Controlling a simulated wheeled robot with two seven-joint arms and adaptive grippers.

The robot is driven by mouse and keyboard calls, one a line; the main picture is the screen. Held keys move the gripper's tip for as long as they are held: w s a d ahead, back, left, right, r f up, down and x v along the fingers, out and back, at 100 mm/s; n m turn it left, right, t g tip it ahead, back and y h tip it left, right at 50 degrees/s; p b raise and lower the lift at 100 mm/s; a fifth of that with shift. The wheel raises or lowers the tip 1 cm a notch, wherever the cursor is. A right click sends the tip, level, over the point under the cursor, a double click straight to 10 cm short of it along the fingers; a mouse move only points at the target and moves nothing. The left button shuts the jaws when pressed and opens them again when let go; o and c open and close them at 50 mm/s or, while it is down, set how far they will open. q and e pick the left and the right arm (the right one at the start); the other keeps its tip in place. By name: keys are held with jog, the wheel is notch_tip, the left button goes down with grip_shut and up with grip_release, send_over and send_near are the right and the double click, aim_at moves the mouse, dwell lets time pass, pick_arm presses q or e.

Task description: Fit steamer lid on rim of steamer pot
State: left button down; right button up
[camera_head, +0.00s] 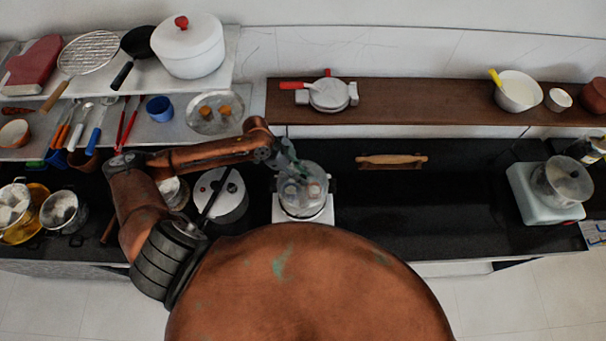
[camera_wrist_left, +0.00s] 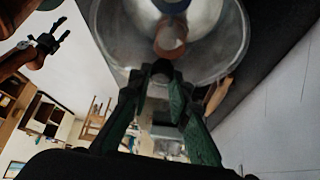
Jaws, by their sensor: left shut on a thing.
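A clear, round steamer lid (camera_head: 316,182) shows in the head view above the steamer pot (camera_head: 303,212), which is on a white base. From above they overlap, so I cannot tell whether the lid touches the rim or is apart from it. In the left wrist view the left gripper's green fingers (camera_wrist_left: 160,72) meet below a large round see-through surface (camera_wrist_left: 215,45). My right gripper (camera_wrist_left: 58,38) shows small at the left there, with its fingers apart.
A white round cooker (camera_head: 222,195) stands just left of the steamer, under my left arm. A rolling pin (camera_head: 391,161) lies on the dark counter to the right. Farther right stands a pale appliance with a clear bowl (camera_head: 563,181).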

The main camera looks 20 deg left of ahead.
pick_arm(q)
jog(key=c, duration=1.7)
grip_release()
jog(key=shift+o, duration=0.4)
jog(key=o, duration=0.5)
jog(key=shift+c, duration=0.2)
